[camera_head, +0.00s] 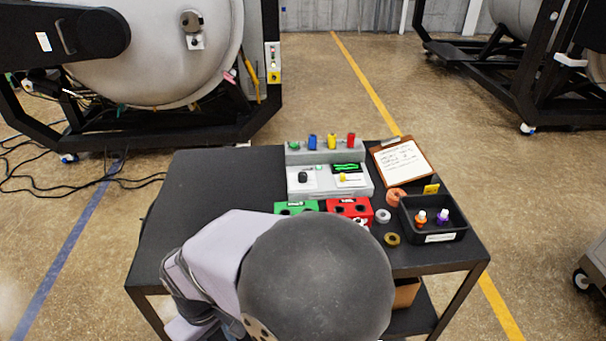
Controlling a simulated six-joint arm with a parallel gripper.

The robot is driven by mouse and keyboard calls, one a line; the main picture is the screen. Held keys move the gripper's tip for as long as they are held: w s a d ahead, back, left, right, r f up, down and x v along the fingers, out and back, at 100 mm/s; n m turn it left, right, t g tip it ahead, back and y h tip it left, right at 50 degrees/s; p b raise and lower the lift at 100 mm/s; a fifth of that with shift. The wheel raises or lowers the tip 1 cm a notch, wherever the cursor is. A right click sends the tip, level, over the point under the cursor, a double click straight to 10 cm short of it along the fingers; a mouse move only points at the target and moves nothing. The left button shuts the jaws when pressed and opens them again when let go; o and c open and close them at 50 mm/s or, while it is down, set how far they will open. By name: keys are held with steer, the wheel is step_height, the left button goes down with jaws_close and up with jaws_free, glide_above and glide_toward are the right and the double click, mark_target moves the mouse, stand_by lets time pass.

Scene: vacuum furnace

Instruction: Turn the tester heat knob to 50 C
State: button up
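The tester (328,188) is a light grey panel box on the black cart. On its left half is a black knob (303,177). On its right half are a small yellow knob or button (343,178) and a dark display with green marks (348,168). I cannot read labels, so which one is the heat knob and its setting cannot be told. My gripper does not show. My arm fills the bottom centre, in front of the tester, and hides part of the cart.
Behind the tester stand green, blue, yellow and red pegs (332,141). Green (296,206) and red (349,208) boxes sit in front. At right are a clipboard (403,160), tape rolls (396,197) and a black tray (444,236) with two small bottles. The cart's left top (220,180) is clear.

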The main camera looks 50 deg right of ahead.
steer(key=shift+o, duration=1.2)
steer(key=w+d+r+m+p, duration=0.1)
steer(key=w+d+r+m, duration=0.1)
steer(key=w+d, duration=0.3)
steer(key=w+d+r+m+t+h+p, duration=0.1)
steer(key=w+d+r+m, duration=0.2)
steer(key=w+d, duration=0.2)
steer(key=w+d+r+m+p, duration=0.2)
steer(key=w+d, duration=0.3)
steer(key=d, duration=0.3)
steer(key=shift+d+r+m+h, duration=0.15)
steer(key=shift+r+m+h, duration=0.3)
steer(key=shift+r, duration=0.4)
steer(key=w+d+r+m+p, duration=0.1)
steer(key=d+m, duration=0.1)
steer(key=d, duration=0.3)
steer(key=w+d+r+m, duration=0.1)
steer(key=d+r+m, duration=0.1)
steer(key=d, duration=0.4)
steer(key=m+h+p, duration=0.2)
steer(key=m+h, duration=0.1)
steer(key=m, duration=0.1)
glide_toward(303, 173)
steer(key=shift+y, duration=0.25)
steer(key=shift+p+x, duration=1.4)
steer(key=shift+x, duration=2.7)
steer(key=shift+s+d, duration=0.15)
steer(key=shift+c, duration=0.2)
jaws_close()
